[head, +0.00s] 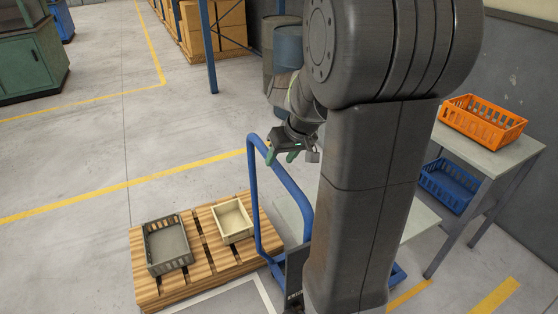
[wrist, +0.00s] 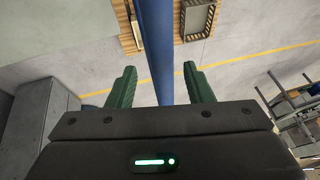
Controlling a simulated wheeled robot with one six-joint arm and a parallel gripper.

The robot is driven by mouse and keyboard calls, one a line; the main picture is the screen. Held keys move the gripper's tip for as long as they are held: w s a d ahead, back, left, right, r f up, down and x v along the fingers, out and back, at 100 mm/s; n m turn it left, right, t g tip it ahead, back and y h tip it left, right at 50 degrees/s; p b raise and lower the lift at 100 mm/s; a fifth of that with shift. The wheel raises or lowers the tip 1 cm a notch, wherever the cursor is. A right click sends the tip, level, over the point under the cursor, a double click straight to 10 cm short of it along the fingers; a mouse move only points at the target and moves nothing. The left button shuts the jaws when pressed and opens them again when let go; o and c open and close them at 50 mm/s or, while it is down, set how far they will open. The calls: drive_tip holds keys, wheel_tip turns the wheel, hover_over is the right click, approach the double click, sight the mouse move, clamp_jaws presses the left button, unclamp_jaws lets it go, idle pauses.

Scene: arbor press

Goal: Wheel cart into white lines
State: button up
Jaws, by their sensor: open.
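The cart's blue tubular handle (head: 255,205) stands left of my arm in the head view. My arm hides much of the rest of the cart. My gripper (head: 291,156) is near the top of the handle, with green fingers apart. In the wrist view, a blue tube (wrist: 157,45) runs between the open fingers of my gripper (wrist: 160,86), with a gap on either side; it is not clamped. White lines (head: 265,295) mark the floor at the bottom, in front of the pallet and left of the handle; they are partly cut off by the frame.
A wooden pallet (head: 203,250) with a grey crate (head: 167,245) and a cream bin (head: 232,221) lies left of the handle. At right, a table (head: 497,158) holds an orange crate (head: 482,122), with a blue crate (head: 448,186) below. Open floor lies at left.

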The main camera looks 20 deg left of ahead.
drive_tip(key=shift+x, duration=1.15)
drive_tip(key=shift+s, duration=0.15)
